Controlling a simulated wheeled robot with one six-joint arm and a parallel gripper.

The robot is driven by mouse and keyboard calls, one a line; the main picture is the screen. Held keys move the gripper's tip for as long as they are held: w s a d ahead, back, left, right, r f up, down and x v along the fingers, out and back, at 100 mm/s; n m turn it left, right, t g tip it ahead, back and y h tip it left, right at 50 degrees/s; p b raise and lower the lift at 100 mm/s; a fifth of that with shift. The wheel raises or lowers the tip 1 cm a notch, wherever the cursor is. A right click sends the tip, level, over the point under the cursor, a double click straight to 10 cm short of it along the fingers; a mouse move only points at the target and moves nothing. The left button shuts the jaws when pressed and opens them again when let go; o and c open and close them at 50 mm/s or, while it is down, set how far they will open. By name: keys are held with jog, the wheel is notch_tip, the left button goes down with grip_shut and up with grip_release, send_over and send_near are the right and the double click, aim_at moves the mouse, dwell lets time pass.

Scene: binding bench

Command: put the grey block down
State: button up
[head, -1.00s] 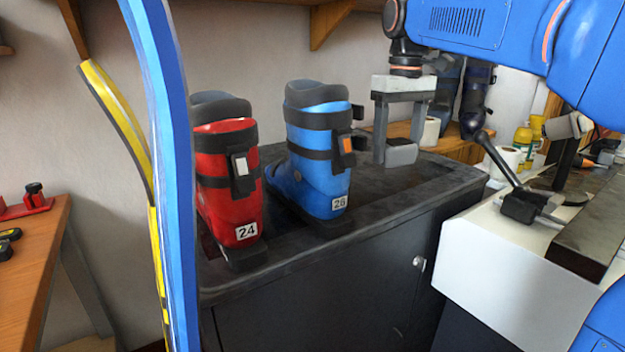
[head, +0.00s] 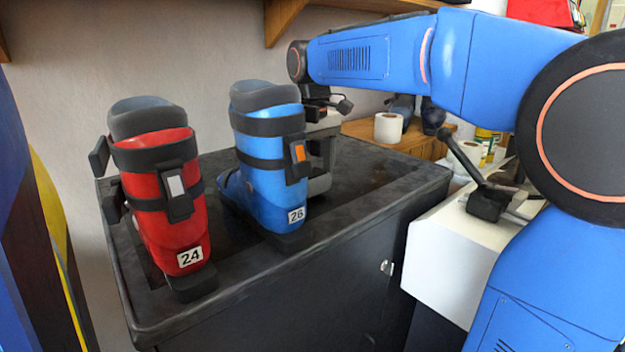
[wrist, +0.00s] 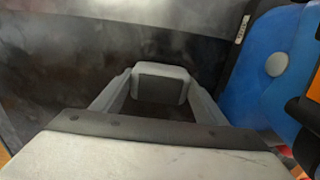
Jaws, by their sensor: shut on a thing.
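The grey block (wrist: 160,84) is between the two fingers of my gripper (wrist: 158,100) in the wrist view, with the dark bench top beyond it. In the head view my gripper (head: 322,150) points down just behind and right of the blue boot, which hides part of it. The block (head: 319,185) shows low beside the boot, close to the bench top (head: 375,190). I cannot tell whether it touches the top.
The blue boot (head: 268,155) marked 26 stands very near my gripper; its side (wrist: 262,75) fills the right of the wrist view. The red boot (head: 168,210) marked 24 stands further left. The bench top right of the blue boot is clear. A white machine (head: 440,255) stands at right.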

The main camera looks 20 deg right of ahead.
jog(key=shift+f, duration=0.4)
jog(key=shift+f, duration=0.1)
jog(key=o, duration=1.2)
jog(key=shift+c, duration=0.2)
